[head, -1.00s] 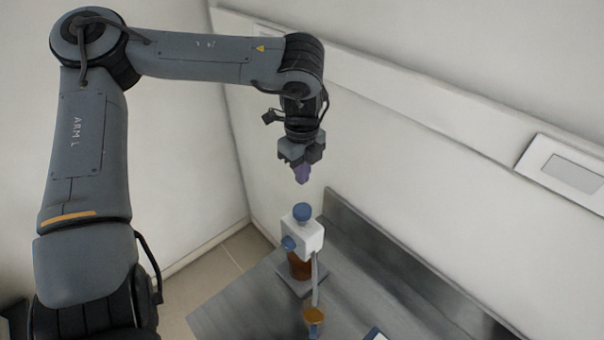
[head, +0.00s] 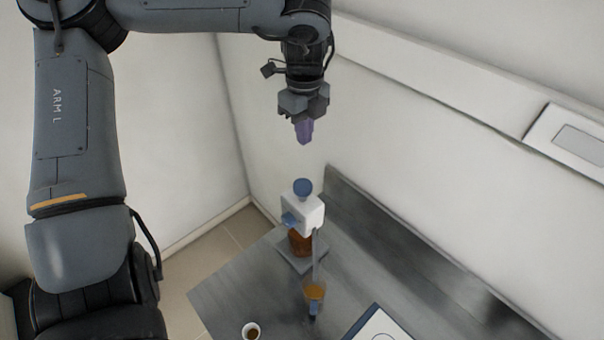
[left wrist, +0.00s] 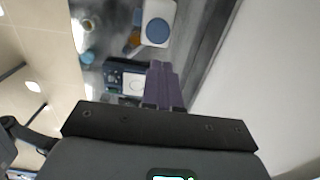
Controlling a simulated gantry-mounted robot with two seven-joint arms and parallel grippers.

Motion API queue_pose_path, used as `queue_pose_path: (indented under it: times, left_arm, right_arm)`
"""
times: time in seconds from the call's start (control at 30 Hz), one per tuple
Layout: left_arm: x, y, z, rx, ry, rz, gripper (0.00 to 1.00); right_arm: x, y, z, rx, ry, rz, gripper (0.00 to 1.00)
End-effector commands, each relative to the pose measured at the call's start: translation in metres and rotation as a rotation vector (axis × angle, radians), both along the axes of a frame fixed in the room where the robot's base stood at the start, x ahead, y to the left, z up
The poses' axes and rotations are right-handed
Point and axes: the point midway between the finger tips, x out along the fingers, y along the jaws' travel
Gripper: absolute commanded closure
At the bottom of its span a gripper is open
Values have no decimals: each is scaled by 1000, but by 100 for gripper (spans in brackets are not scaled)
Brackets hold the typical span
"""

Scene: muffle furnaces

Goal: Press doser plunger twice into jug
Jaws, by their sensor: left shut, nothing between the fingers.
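The doser (head: 312,216) stands upright on the grey bench, a white head on a brown bottle with a blue round plunger cap (head: 302,188) on top. The plunger cap also shows near the top of the left wrist view (left wrist: 157,31). My right gripper is out of view.
A small white cup (head: 251,331) with brown contents stands at the bench's front left. A raised backsplash (head: 400,250) runs along the wall. The bench between is largely clear.

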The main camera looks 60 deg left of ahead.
Motion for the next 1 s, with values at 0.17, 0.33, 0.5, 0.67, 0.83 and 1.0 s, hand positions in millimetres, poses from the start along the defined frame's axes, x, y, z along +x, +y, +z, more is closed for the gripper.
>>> queue_pose_path:
  times: [0.17,0.33,0.5,0.67,0.83,1.0]
  left_arm:
    - [0,0,1,-1,1,0,100]
    - [0,0,-2,-1,2,0,100]
    - [-1,0,-15,-3,3,-1,100]
    - [-1,0,-39,-3,5,-1,100]
    - [-1,0,-72,-5,6,0,100]
    - [-1,0,-102,-3,5,1,100]
  right_arm:
    - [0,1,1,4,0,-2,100]
    - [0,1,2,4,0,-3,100]
    - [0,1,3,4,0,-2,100]
    - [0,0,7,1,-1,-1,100]
    - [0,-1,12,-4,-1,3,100]
    - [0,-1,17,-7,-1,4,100]
